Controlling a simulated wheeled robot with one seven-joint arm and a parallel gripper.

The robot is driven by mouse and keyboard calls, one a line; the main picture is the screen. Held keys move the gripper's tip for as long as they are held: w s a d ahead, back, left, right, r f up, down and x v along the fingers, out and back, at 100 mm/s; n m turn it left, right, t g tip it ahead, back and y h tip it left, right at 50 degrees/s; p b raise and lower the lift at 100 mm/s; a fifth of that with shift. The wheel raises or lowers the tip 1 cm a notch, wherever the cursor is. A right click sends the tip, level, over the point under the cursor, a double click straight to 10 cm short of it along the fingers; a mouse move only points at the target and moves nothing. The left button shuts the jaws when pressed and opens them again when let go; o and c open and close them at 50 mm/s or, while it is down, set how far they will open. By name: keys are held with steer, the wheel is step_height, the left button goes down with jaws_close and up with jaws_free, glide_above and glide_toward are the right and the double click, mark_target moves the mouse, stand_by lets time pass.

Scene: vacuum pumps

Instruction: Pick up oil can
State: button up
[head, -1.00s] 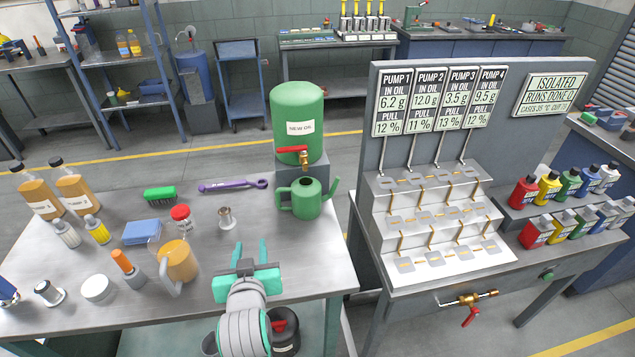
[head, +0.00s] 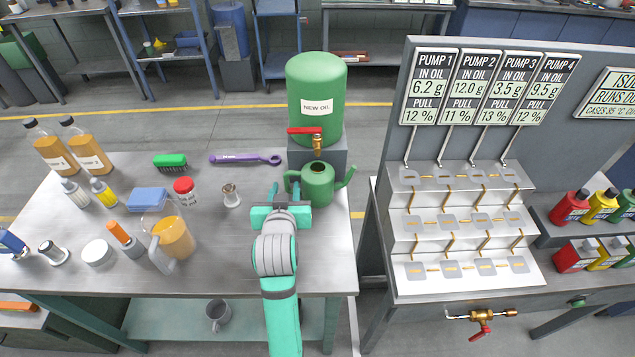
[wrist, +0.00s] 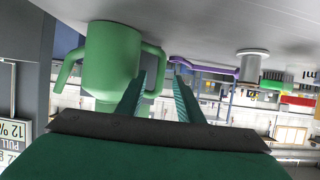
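The green oil can (head: 318,187) stands upright on the steel table under the tap of the large green NEW OIL drum. Its loop handle is on the left and its spout points right. In the wrist view the can (wrist: 110,62) appears upside down, with its handle (wrist: 155,70) towards the fingers. My gripper (head: 288,189) is open at the handle, with the teal fingers on either side of it. In the wrist view my gripper (wrist: 160,78) also shows a gap between the fingers. I cannot tell whether either finger touches the handle.
The NEW OIL drum (head: 317,88) with its red-handled tap (head: 318,138) stands just behind the can. A purple wrench (head: 245,159), a small metal funnel-like part (head: 231,195) and an amber jug (head: 174,238) lie left. The pump bench (head: 465,225) stands right, across a gap.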

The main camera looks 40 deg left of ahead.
mark_target(286, 185)
steer(key=shift+f+x, duration=0.15)
steer(key=shift+x, duration=1.1)
steer(key=shift+f+x, duration=0.15)
steer(key=shift+x, duration=1.15)
steer(key=shift+s, duration=0.15)
jaws_close()
steer(key=shift+d, duration=0.1)
steer(key=shift+a, duration=0.2)
steer(key=shift+d, duration=0.1)
steer(key=shift+d, duration=0.15)
